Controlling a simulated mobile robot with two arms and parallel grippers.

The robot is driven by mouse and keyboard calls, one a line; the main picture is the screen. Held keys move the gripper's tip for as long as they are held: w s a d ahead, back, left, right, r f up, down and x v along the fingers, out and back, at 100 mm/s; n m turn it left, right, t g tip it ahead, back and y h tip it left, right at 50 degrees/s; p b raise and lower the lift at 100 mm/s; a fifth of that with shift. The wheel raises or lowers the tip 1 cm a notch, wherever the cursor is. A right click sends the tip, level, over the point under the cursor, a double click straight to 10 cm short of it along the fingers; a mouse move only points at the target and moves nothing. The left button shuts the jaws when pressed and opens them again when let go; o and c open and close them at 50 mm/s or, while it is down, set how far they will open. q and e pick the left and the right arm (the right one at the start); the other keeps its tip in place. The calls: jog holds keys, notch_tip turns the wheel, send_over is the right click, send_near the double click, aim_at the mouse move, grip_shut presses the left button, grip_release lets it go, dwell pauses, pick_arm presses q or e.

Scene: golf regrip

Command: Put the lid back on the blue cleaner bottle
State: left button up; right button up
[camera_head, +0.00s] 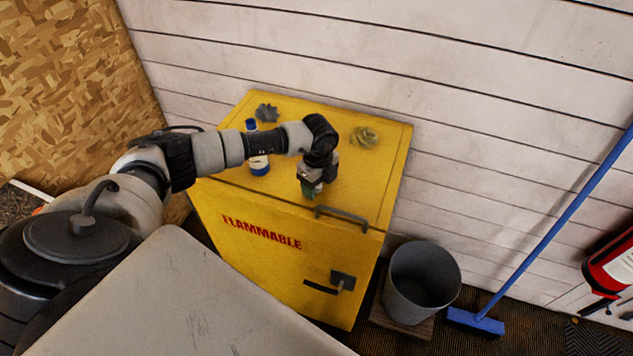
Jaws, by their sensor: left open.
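The blue cleaner bottle (259,166) stands upright on top of the yellow cabinet, toward its left side. My left forearm crosses in front of it and hides its middle. Its blue top (251,125) shows above the arm, but I cannot tell whether that is a lid. My left gripper (311,190) is open and points down at the cabinet's front edge, to the right of the bottle and apart from it. A small dark green patch shows at its fingertips; I cannot tell what it is. No separate lid can be made out. My right gripper is out of view.
The yellow cabinet (362,185) has a handle on its top near the front edge. A grey crumpled rag (266,112) and an olive one (364,137) lie on top. A grey bin (421,282), a blue broom (565,220) and a red extinguisher (612,265) stand to the right.

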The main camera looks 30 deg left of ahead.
pick_arm(q)
jog(key=c, duration=1)
jog(key=shift+r, duration=0.4)
jog(key=r+b, duration=0.1)
jog(key=d+r+b, duration=0.1)
jog(key=r, duration=0.1)
jog(key=shift+d+r, duration=0.1)
jog(key=shift+r, duration=0.2)
jog(key=shift+w+d+r+b, duration=0.1)
jog(key=shift+d+r+b, duration=0.5)
jog(key=shift+d+r, duration=0.85)
jog(key=shift+w+d+r+b, duration=0.15)
jog(key=shift+d+r+b, duration=0.55)
jog(key=shift+d, duration=1.35)
jog(key=shift+w+d+r+b, duration=0.1)
jog(key=shift+d+r+b, duration=0.4)
jog(key=shift+d+r, duration=0.95)
jog(key=shift+d+f, duration=0.25)
jog(key=shift+f, duration=0.05)
